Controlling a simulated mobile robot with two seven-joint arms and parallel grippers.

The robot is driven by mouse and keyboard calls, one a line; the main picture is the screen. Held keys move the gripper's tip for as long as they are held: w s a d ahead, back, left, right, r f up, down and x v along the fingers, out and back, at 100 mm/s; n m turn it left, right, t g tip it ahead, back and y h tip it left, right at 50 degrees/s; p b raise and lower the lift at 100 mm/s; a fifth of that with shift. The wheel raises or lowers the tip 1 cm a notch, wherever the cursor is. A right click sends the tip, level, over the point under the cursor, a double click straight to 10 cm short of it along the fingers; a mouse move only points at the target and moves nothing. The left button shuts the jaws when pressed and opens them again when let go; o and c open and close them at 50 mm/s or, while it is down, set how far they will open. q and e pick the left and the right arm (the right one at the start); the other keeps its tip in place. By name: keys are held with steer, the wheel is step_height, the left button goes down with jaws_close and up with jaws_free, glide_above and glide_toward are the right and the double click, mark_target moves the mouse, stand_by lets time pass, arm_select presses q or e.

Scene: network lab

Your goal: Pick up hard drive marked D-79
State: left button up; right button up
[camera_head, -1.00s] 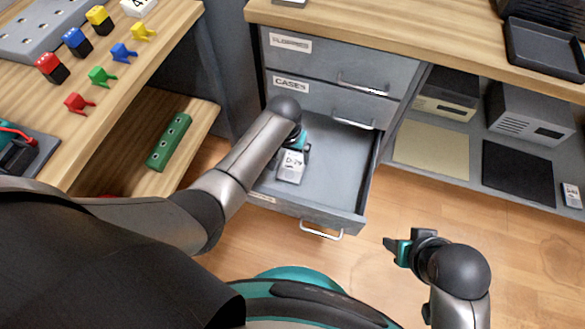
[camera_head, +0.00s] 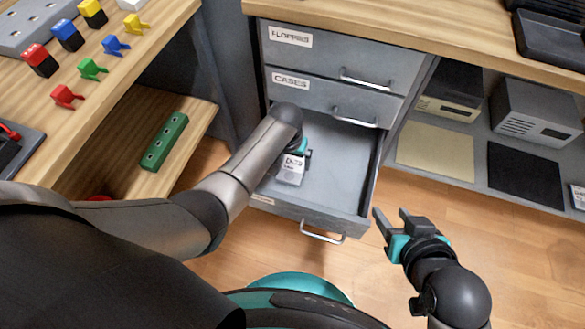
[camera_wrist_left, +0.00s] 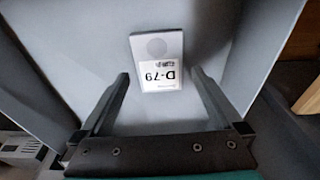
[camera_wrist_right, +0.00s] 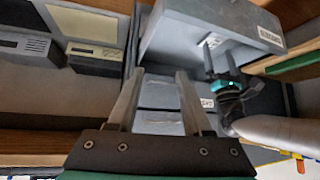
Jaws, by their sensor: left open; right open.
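The hard drive marked D-79 (camera_head: 291,169) lies on the floor of the open bottom drawer (camera_head: 331,172). In the left wrist view the drive (camera_wrist_left: 158,62) lies flat, its label upside down, ahead of and between the open fingers. My left gripper (camera_wrist_left: 162,78) is open and empty, reaching down into the drawer; the head view mostly hides it behind my arm. My right gripper (camera_head: 389,219) is open and empty, over the floor to the right of the drawer. In the right wrist view its fingers (camera_wrist_right: 160,78) are apart with nothing between them.
Closed drawers labelled FLOPPIES (camera_head: 291,38) and CASES (camera_head: 291,79) sit above the open one. A shelf at right holds grey boxes (camera_head: 537,112) and mats. The left bench (camera_head: 125,80) carries coloured parts. The wooden floor near my right gripper is clear.

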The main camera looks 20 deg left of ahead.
mark_target(292, 167)
arm_select(q)
steer(key=shift+w+f+b, duration=0.1)
steer(key=shift+f+b, duration=0.3)
steer(key=shift+f, duration=0.05)
steer(key=shift+w+f+b, duration=0.1)
steer(key=shift+f+b, duration=0.3)
steer(key=shift+b, duration=0.05)
steer(key=shift+f+b, duration=0.55)
steer(key=shift+f, duration=0.1)
steer(key=shift+w+f, duration=0.15)
steer(key=shift+f, duration=0.15)
arm_select(e)
steer(key=w+a+r+t+y, duration=0.1)
steer(key=a+r+t+y, duration=0.1)
steer(key=a+t, duration=0.4)
steer(key=shift+w+r+y, duration=0.2)
steer(key=shift+y, duration=0.5)
arm_select(q)
steer(key=c, duration=1.3)
